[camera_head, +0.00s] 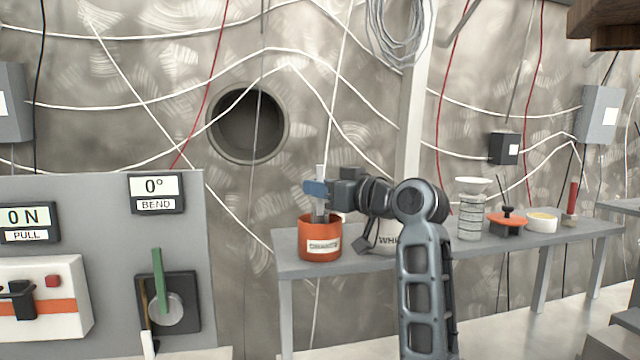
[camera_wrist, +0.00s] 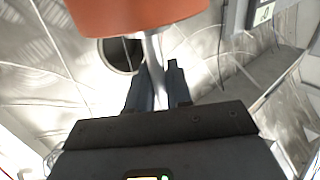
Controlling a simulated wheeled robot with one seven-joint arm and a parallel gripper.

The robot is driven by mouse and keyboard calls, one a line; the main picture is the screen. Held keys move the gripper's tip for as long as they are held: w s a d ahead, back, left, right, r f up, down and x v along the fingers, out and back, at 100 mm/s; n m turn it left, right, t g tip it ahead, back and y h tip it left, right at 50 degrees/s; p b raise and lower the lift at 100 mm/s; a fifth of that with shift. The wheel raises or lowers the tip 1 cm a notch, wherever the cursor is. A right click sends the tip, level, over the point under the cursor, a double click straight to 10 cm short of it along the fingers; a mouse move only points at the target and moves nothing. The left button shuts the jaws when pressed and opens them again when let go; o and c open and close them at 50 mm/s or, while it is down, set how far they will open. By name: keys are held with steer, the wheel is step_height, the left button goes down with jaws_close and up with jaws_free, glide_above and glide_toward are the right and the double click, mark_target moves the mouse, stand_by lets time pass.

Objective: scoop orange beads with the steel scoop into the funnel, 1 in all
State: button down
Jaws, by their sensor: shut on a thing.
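An orange pot (camera_head: 320,242) with a white label stands at the left end of the grey bench. My gripper (camera_head: 318,190) is just above its rim, shut on the upright handle of the steel scoop (camera_head: 320,171). The scoop's lower end is hidden by the pot, and the beads do not show. In the wrist view, the handle (camera_wrist: 152,62) runs between the fingers (camera_wrist: 155,88) toward the orange pot (camera_wrist: 135,15). A white funnel (camera_head: 473,183) sits on a clear ribbed cylinder (camera_head: 470,218) farther right on the bench.
A white pot (camera_head: 384,240), lettered "WHI", is partly hidden behind my arm. Right of the cylinder stand an orange item with a black knob (camera_head: 508,223), a white bowl (camera_head: 541,222) and a red-handled tool (camera_head: 572,200). A control panel (camera_head: 110,220) stands at left.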

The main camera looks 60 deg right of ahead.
steer(key=shift+f+b, duration=0.45)
steer(key=shift+f, duration=0.3)
step_height(320, 180, up, 3)
steer(key=shift+f+p, duration=0.1)
steer(key=shift+p, duration=1.15)
steer(key=shift+r, duration=2.05)
